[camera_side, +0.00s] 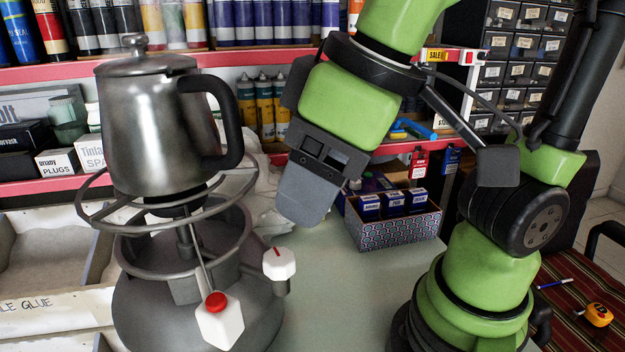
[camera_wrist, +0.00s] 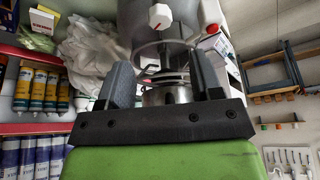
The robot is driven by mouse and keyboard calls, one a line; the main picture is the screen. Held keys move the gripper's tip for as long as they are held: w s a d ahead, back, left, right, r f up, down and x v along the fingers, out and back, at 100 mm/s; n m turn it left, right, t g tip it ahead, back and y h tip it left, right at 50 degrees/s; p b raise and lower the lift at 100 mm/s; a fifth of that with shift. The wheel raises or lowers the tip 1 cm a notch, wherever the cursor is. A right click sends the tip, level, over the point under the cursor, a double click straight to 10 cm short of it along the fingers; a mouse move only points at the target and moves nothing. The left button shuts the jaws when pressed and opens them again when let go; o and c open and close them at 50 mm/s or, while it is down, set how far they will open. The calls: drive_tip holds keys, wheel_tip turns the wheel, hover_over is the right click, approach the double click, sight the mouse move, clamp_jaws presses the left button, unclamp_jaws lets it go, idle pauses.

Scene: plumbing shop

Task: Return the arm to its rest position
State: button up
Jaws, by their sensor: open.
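My green arm stands at the right in the side view, with my gripper (camera_side: 303,205) tilted down and left, in front of the stove and kettle's right side. In the wrist view my gripper (camera_wrist: 165,85) shows two dark fingers spread apart with nothing held between them. A metal kettle (camera_side: 150,130) with a black handle sits upright on the ring of a grey camping stove (camera_side: 240,290). The stove has a white knob (camera_side: 280,264) with a red mark and a white lever with a red button (camera_side: 217,305). The stove also shows beyond the fingers in the wrist view (camera_wrist: 133,22).
Shelves of tubes and cans (camera_side: 270,60) run along the back. Open bins (camera_side: 50,260) are at the left. The counter (camera_side: 340,300) between stove and arm base is clear.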

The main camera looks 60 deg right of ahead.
drive_tip(key=s+d+r+m+t+y, duration=0.1)
drive_tip(key=d+m+t, duration=0.1)
drive_tip(key=d+m, duration=0.4)
drive_tip(key=d, duration=0.3)
drive_tip(key=shift+r+t, duration=0.35)
drive_tip(key=shift+t, duration=0.05)
idle(1.1)
